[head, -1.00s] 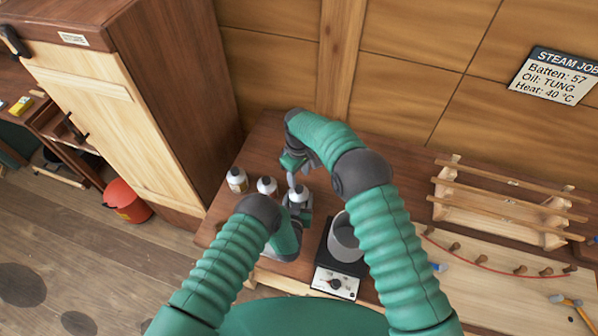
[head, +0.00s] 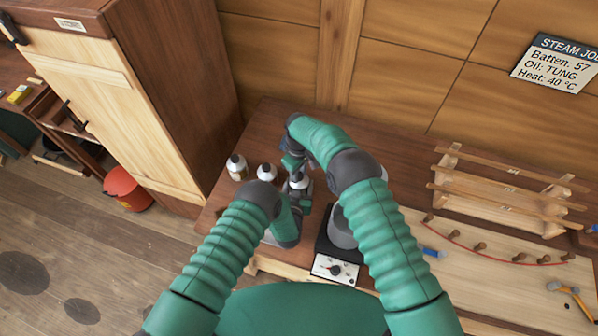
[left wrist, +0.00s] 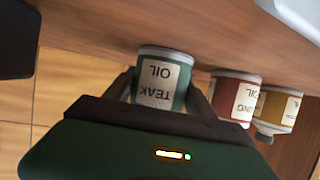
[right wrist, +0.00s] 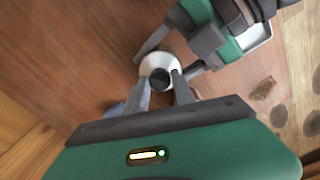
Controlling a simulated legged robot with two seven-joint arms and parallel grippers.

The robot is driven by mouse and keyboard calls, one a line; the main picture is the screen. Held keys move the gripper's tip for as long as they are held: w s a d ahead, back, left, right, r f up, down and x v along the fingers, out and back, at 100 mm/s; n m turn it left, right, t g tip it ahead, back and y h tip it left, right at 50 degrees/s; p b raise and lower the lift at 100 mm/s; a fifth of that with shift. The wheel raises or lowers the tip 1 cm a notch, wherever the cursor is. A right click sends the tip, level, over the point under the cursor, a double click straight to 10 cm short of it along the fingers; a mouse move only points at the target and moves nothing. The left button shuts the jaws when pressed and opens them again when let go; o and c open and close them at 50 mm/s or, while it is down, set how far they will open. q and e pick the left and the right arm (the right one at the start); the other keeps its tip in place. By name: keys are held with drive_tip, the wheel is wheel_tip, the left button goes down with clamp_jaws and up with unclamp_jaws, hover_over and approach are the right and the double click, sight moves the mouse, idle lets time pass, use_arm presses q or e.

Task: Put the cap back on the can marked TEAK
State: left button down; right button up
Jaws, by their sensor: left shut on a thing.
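The can marked TEAK OIL (left wrist: 163,80) is green with a pale label; it appears inverted in the left wrist view. My left gripper (left wrist: 160,97) is shut around its sides. In the head view the can's pale top (head: 300,183) shows between my two arms. My right gripper (right wrist: 163,88) is directly over the can, with its fingers on either side of a dark round piece (right wrist: 160,78) in the middle of the white top. I cannot tell whether this piece is the cap, or whether the fingers grip it.
A red TUNG can (left wrist: 234,96) and a yellow can (left wrist: 278,108) stand in a row beside the TEAK can. A black hot plate with a grey pot (head: 341,232) is just to the right. A wooden rack (head: 500,190) stands farther right. A tall cabinet (head: 120,110) is at left.

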clamp_jaws()
drive_tip(key=shift+w+m, duration=0.1)
drive_tip(key=shift+m, duration=0.7)
drive_tip(key=o, duration=0.8)
unclamp_jaws()
drive_tip(key=shift+o, duration=0.2)
drive_tip(key=shift+r, duration=2.3)
drive_tip(key=shift+c, duration=0.2)
